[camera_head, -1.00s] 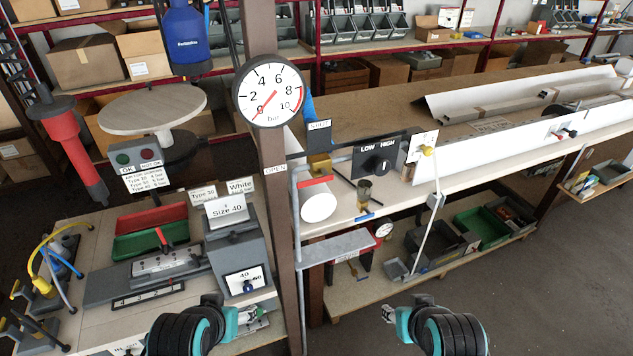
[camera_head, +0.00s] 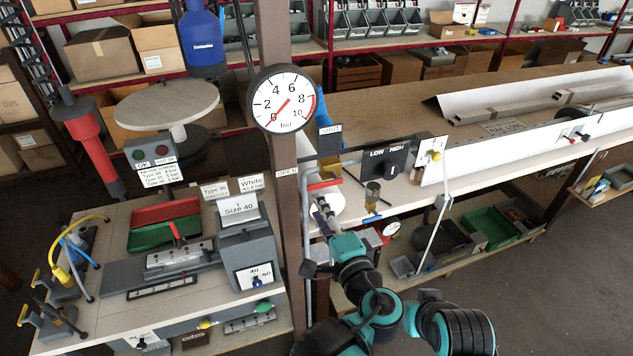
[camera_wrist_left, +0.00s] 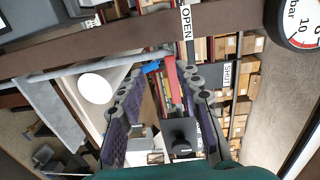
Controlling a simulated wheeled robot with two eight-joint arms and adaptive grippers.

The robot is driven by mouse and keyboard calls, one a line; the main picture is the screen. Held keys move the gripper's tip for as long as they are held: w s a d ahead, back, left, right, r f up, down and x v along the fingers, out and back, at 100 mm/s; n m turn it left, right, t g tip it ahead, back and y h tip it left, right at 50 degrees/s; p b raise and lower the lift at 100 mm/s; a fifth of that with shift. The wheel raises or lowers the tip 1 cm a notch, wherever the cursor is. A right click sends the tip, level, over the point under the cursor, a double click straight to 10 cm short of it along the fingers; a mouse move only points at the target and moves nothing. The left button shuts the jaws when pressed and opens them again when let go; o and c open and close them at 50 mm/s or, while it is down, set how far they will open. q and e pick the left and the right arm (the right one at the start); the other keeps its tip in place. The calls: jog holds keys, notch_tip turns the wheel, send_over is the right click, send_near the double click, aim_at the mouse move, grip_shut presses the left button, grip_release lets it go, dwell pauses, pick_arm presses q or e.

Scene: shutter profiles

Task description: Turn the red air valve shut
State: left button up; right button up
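The red lever (camera_head: 324,185) of the air valve lies roughly level beside the wooden post, close to the OPEN label (camera_head: 287,171). The SHUT label (camera_head: 330,130) is above it to the right. My left gripper (camera_head: 321,207) is just below the lever. In the left wrist view, the fingers of my left gripper (camera_wrist_left: 160,92) are spread, and the red lever (camera_wrist_left: 171,78) shows in the gap between them near the tips; I see no clear contact. My right gripper (camera_head: 411,316) is low at the front, mostly hidden by its own wrist.
A white roll end (camera_head: 326,203) and a small brass-coloured cup (camera_head: 373,193) are close by. A LOW/HIGH switch box (camera_head: 388,160) stands to the right. The floor (camera_head: 540,300) at right is clear.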

aim_at(316, 188)
pick_arm(q)
jog(key=shift+t, duration=0.3)
jog(key=x, duration=0.2)
jog(key=b+x, duration=0.1)
jog(key=x, duration=0.1)
jog(key=d+r+x, duration=0.1)
jog(key=x, duration=0.2)
jog(key=shift+w+d, duration=0.1)
jog(key=shift+w, duration=0.15)
grip_shut()
